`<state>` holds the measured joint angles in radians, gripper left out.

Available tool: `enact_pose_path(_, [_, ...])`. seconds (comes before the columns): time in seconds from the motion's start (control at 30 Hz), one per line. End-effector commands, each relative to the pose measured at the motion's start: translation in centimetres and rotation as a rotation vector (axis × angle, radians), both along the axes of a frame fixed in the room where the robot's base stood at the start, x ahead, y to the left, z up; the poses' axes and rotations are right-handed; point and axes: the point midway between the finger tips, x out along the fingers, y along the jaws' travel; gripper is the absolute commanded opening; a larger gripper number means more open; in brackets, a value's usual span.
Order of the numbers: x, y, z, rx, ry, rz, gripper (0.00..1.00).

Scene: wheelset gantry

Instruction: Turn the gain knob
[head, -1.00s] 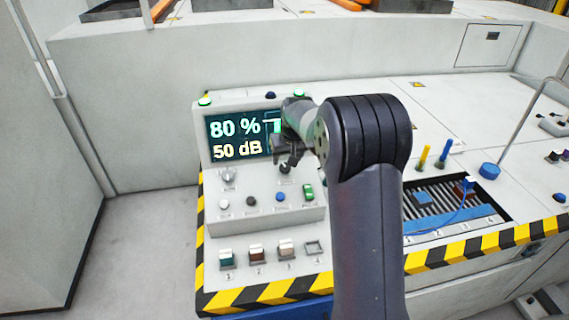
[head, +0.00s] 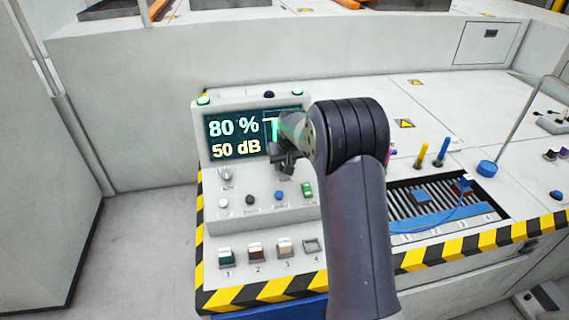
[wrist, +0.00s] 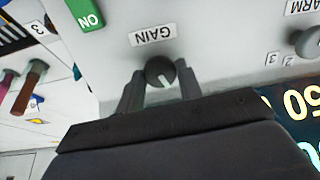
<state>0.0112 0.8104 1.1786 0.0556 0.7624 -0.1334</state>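The gain knob (wrist: 160,72) is a round grey knob with a pale pointer line, beside the GAIN label (wrist: 153,36) in the wrist view. My gripper (wrist: 160,78) is open, with one finger on each side of the knob. The fingertips are close to the knob's sides, and I cannot tell whether they touch it. In the head view my gripper (head: 286,163) is at the panel, just in front of the display's right part, and it hides the knob. The display (head: 235,137) reads 80 % and 50 dB.
The alarm knob (wrist: 308,42) and the green ON switch (wrist: 85,14) are near the gain knob. Small round buttons (head: 279,195) and numbered rocker switches (head: 255,250) lie below on the console. A slotted tray (head: 410,196) with a blue cable is to the right.

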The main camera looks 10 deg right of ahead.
Motion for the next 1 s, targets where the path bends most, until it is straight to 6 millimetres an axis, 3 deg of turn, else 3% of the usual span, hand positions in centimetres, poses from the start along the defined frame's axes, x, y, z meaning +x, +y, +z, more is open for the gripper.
enact_pose_path(0.23, [-0.01, 0.02, 0.02, 0.000, 0.000, 0.000, 0.12])
enact_pose_path(0.57, [-0.01, 0.00, -0.04, 0.024, -0.001, -0.052, 0.11])
enact_pose_path(1.0, [-0.03, -0.02, -0.10, 0.159, 0.000, -0.339, 0.11])
